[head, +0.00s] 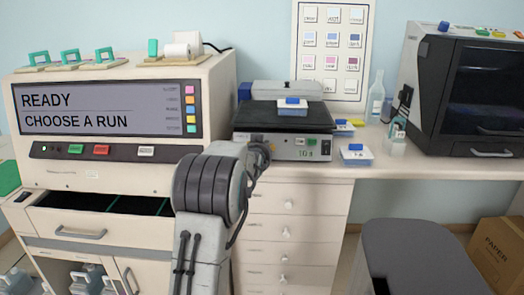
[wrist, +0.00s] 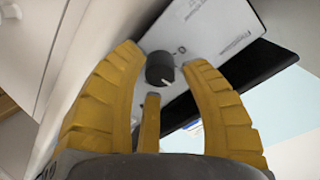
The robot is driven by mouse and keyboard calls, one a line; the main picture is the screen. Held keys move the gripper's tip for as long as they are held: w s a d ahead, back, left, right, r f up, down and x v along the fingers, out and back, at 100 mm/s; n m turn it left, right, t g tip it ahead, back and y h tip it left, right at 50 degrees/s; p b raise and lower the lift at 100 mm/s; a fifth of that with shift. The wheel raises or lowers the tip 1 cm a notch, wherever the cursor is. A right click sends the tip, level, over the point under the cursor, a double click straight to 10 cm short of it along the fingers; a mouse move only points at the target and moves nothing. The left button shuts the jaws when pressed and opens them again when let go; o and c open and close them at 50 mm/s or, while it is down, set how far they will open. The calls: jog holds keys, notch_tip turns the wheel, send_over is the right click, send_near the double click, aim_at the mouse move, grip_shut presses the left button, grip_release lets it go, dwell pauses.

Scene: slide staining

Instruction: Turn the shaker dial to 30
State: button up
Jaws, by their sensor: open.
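The shaker (head: 318,147) stands on the bench, a low grey box with a black top plate. In the wrist view its pale front panel (wrist: 215,32) shows tilted. The dial (wrist: 160,68) is a round dark knob with a light pointer mark; the number it points at is too small to read. My gripper (wrist: 163,58) has yellow fingers spread apart, with the dial between their tips in the picture; I cannot tell whether they touch it. In the head view my gripper (head: 260,148) is at the shaker's front left and the dial is hidden.
A blue-lidded dish (head: 292,104) sits on the shaker's plate, and another dish (head: 356,155) is on the bench to its right. The stainer (head: 120,165), reading READY CHOOSE A RUN, stands close on the left, with an open drawer (head: 95,215) below.

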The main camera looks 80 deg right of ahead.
jog(key=shift+x, duration=1.1)
jog(key=shift+c, duration=0.4)
grip_shut()
